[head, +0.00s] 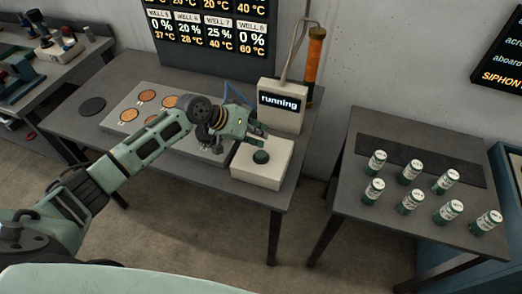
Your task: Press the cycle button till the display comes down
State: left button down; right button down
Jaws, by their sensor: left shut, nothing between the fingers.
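The cycle button (261,157) is a dark green round knob on top of a white box (258,178) at the right end of the grey table. Behind it stands a pale unit with a small display (279,103) that reads "running". My left gripper (262,137) is shut and empty. Its fingertips are just behind and above the button, over the far side of the box. I cannot tell whether they touch anything. My right gripper is not in view.
A white panel with orange-brown discs (147,95) lies on the table (74,126) left of the box, partly behind my arm. A wall board (213,27) lists wells. A side table (345,190) holds several green-and-white cans (410,202). Floor shows between the tables.

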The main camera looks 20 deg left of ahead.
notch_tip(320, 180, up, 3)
jog(key=shift+p, duration=1.15)
